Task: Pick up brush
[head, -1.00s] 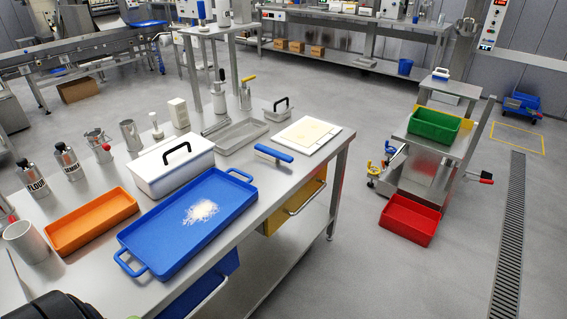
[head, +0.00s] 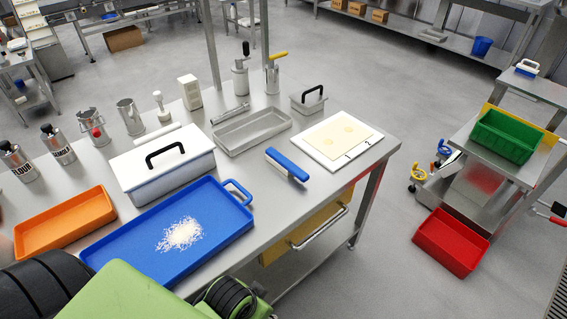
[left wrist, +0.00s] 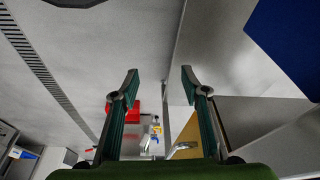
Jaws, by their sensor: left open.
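The brush (head: 287,164) lies on the steel table in the head view, between the blue tray and the white board. It has a blue back and handle with pale bristles along its lower side. My left arm shows at the bottom left of the head view, but its fingers are outside that view. In the left wrist view my left gripper (left wrist: 160,85) is open and empty, its two fingers apart, with floor and the table's side beyond. The brush cannot be made out in the left wrist view. My right gripper is in neither view.
The blue tray (head: 224,240) with white shreds lies in front of the brush. A white lidded box (head: 190,172), a grey tray (head: 268,139) and a white board with dough (head: 316,157) are around it. Red (head: 451,243) and green (head: 506,136) bins stand off to the right.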

